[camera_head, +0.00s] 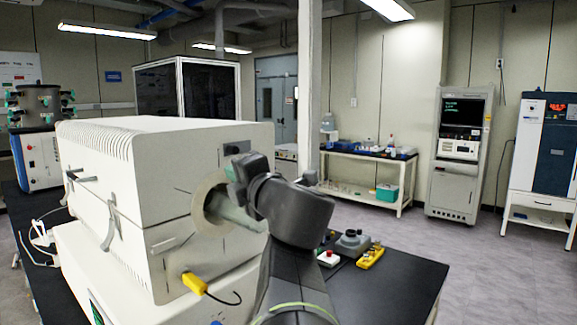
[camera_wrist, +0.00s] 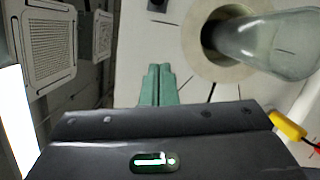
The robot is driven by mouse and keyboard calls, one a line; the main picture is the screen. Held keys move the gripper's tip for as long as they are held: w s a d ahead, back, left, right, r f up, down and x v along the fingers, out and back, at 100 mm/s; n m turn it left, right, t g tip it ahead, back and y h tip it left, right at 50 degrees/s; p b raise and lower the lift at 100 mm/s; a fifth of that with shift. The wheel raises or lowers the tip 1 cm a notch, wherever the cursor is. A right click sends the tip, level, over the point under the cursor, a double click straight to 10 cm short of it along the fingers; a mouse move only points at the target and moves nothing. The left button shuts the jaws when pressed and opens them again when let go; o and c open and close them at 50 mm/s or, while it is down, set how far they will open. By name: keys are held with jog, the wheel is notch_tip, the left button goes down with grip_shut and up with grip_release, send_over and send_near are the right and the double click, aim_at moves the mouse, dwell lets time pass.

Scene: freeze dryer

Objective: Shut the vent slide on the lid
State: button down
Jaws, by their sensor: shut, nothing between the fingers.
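The cream furnace-like box (camera_head: 140,190) stands on the bench, with a ribbed upper casing that looks like the lid. A small dark plate (camera_head: 237,148) sits high on its right end face, perhaps the vent slide; its position is too small to read. My gripper (camera_head: 233,172) is at that end face, just below the plate, partly hidden by my wrist. In the wrist view my green fingers (camera_wrist: 158,85) are shut together and empty, in front of the pale end face. I cannot tell if they touch it. The plate is not clearly visible there.
A glass tube (camera_wrist: 262,42) sticks out of the round port (camera_head: 208,198) beside my gripper. A yellow plug (camera_head: 194,283) with a cable is below. Small controls (camera_head: 352,243) stand on the black bench (camera_head: 405,280). The floor at right is clear.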

aim_at(241, 148)
jog(key=x, duration=0.9)
jog(key=shift+f, duration=0.1)
jog(key=w, duration=0.1)
jog(key=w+d+r+p, duration=0.1)
jog(key=shift+w+d, duration=0.25)
jog(key=shift+d, duration=0.05)
jog(key=shift+w+d+p, duration=0.3)
jog(key=shift+w, duration=0.1)
jog(key=w+d+p, duration=0.1)
jog(key=w+d, duration=0.1)
jog(key=w, duration=0.1)
jog(key=shift+d+r, duration=0.1)
jog(key=shift+d, duration=0.05)
